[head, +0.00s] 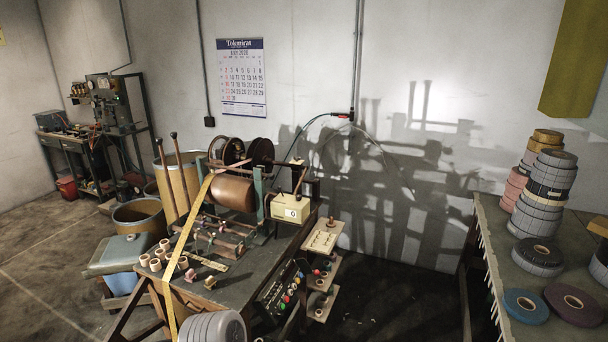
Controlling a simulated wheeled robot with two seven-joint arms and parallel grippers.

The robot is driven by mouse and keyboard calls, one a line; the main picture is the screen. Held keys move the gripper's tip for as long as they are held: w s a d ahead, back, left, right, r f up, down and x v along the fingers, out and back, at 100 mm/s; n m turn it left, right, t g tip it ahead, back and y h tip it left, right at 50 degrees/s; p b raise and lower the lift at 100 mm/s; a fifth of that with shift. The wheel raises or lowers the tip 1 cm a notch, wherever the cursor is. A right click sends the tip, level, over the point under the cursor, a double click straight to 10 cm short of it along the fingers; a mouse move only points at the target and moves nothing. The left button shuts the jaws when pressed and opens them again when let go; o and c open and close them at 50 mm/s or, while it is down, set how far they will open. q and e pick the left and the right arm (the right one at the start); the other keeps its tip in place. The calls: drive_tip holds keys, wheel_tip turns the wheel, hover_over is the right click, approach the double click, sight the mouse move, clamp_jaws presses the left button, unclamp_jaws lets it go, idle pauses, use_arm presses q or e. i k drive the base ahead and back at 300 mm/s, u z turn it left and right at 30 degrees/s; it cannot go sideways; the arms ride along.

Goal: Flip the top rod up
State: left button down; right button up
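The winding machine (235,192) stands on a dark bench, with a brown drum and dark round flanges behind it. Two long thin rods (160,152) with dark knobs rise at its left side, leaning slightly; the other rod (178,160) stands just to the right. A pale yellow tape (187,228) runs from the drum down over the bench's front edge. Other thin bars lie across the machine below the drum. I cannot tell which of these is the top rod. Neither of my grippers is in view.
A counter box (291,209) and a panel of coloured buttons (284,292) are at the bench's right. Small spools (156,256) lie at its left. Grey rolls (212,328) stand at the front. Barrels stand behind left. A right-hand table (485,215) holds stacked tape rolls (545,192).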

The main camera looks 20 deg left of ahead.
sight(270, 176)
drive_tip(key=i, duration=2.05)
drive_tip(key=u, duration=1.15)
